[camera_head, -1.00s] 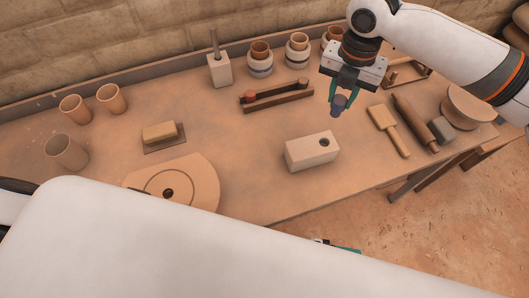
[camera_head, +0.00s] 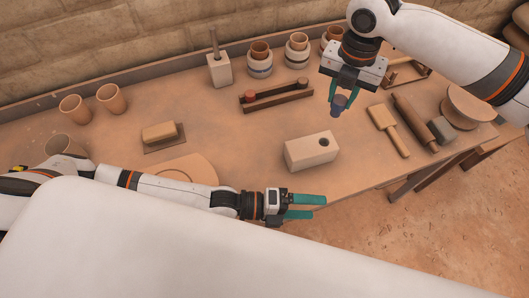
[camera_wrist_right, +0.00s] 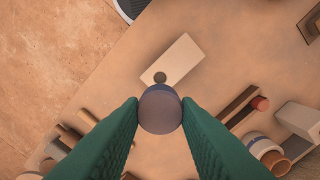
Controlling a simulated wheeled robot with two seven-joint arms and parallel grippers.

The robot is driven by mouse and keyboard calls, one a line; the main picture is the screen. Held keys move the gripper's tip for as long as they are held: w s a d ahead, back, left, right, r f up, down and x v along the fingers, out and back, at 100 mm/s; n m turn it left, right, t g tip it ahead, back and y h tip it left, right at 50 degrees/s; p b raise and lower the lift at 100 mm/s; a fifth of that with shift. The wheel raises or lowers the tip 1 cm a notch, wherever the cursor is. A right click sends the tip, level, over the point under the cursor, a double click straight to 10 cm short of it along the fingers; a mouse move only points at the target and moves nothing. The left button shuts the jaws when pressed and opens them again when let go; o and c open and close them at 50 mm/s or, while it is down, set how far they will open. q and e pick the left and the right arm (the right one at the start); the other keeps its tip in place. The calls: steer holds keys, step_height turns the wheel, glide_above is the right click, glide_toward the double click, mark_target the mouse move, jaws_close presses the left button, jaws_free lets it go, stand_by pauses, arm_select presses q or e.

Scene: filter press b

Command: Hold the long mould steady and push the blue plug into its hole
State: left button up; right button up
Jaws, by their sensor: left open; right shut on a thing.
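The long mould (camera_head: 311,153) is a pale block lying on the table, with a round dark hole near its right end on top. It also shows in the right wrist view (camera_wrist_right: 181,55), beyond the plug. My right gripper (camera_head: 339,97) is shut on the blue plug (camera_head: 339,106) and holds it in the air above and behind the mould. In the right wrist view the plug (camera_wrist_right: 160,110) sits between the green fingers and partly overlaps the hole's edge. My left gripper (camera_head: 308,206) is open and empty, below the mould near the table's front edge, its fingers pointing right.
A wooden rack (camera_head: 275,95) with a red plug stands behind the mould. A paddle (camera_head: 389,129), a rolling pin (camera_head: 410,124) and a grey block (camera_head: 441,130) lie to the right. A wooden float (camera_head: 159,132) lies left. The table around the mould is clear.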

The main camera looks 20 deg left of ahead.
mark_target(303, 152)
arm_select(q)
steer(key=w+a+n, duration=0.2)
steer(key=n, duration=0.1)
steer(key=w+a+n+t+y, duration=0.1)
steer(key=a+n, duration=0.1)
steer(key=n, duration=0.1)
steer(key=w+a+n+t+y, duration=0.1)
steer(key=w+a+n, duration=0.1)
steer(key=n, duration=0.1)
steer(key=shift+w+f+n, duration=0.15)
steer(key=shift+w+n, duration=0.15)
steer(key=shift+n, duration=0.1)
steer(key=w+a+n, duration=0.1)
steer(key=a+n, duration=0.1)
steer(key=n, duration=0.1)
steer(key=w+a+n+y, duration=0.1)
steer(key=a+n, duration=0.1)
steer(key=n, duration=0.1)
steer(key=w+a+n+y, duration=0.1)
steer(key=w+a+n, duration=0.1)
steer(key=n, duration=0.2)
steer(key=shift+a+r+t, duration=0.35)
steer(key=shift+r+t, duration=0.05)
steer(key=shift+w+a+n+y, duration=0.2)
steer(key=shift+n+y, duration=0.1)
steer(key=shift+n, duration=0.1)
steer(key=shift+w, duration=0.1)
steer(key=x, duration=1.1)
steer(key=shift+w+d, duration=0.2)
steer(key=shift+d, duration=0.1)
